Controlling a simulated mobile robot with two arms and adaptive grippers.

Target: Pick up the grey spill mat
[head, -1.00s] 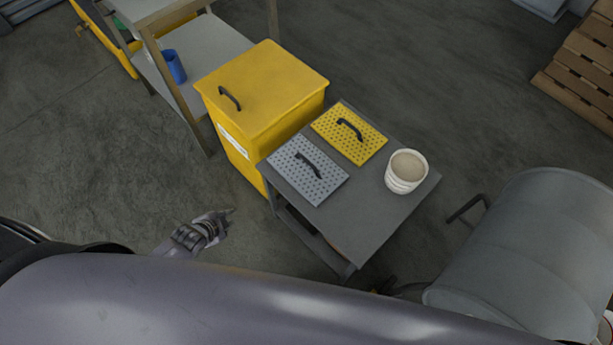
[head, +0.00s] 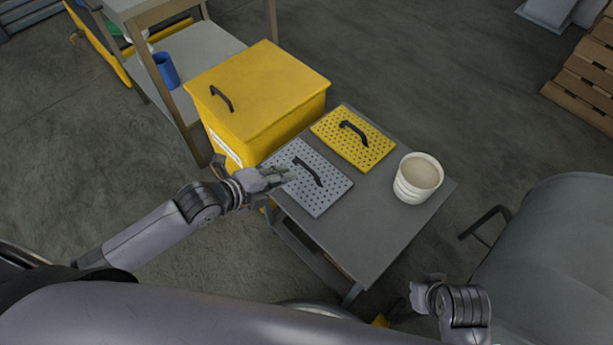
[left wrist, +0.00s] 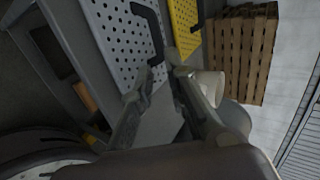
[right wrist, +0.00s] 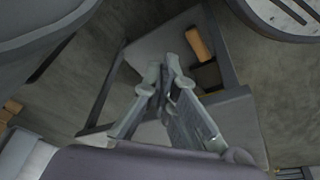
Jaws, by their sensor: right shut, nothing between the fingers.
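The grey spill mat (head: 318,201) is a perforated sheet with a black handle (head: 307,172), lying flat on the left part of a dark grey table (head: 365,235). My left gripper (head: 285,176) is over the mat's left side, its fingertips short of the handle. In the left wrist view the mat (left wrist: 112,45) is ahead of the left gripper (left wrist: 164,66), whose fingers are apart with nothing between them. My right gripper (head: 420,292) is low at the table's near right side. The right wrist view shows the right gripper (right wrist: 163,70) shut and empty.
A yellow perforated mat (head: 353,138) with a black handle lies beside the grey one. A white bucket (head: 417,180) stands at the table's right. A yellow bin (head: 255,90) stands behind left, close to the left arm. A grey drum (head: 550,240) is at right.

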